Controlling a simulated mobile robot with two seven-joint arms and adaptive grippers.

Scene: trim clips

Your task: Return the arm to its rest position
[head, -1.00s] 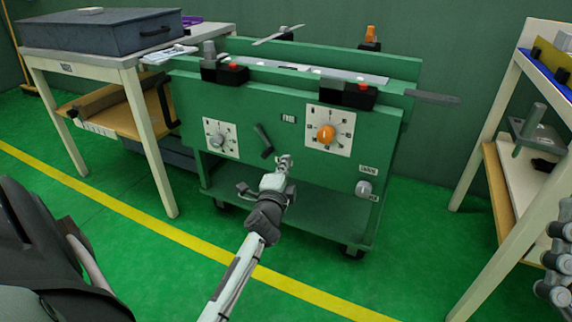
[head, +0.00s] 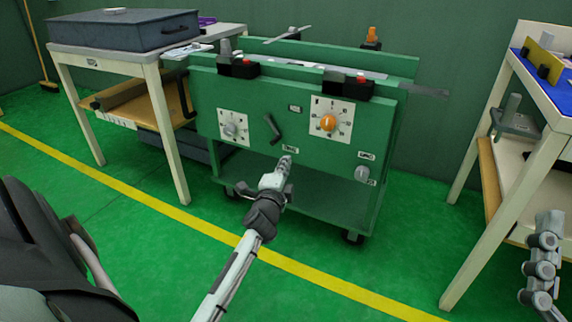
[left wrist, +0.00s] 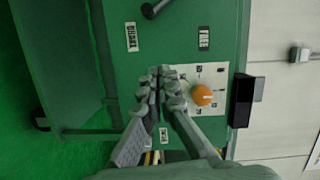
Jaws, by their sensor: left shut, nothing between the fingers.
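My left gripper (head: 286,160) is shut and empty, with its arm reaching forward from the bottom of the head view. It appears in front of the lower front panel of a green wheeled cart (head: 228,100), below a black lever (head: 272,128). In the left wrist view my left gripper (left wrist: 160,75) has its knobby fingers together, with the cart's orange knob (left wrist: 203,95) just right of them. The gap between fingertips and panel is hard to judge. Grey knobby links at the right edge look like my right gripper (head: 543,262); its jaw state is unclear.
A table with a dark blue case (head: 124,30) stands left of the cart. A shelf unit (head: 510,185) stands on the right. The cart's front carries a white dial plate (head: 234,128), the orange knob (head: 328,123) and a grey knob (head: 362,173). Green floor lies open in front.

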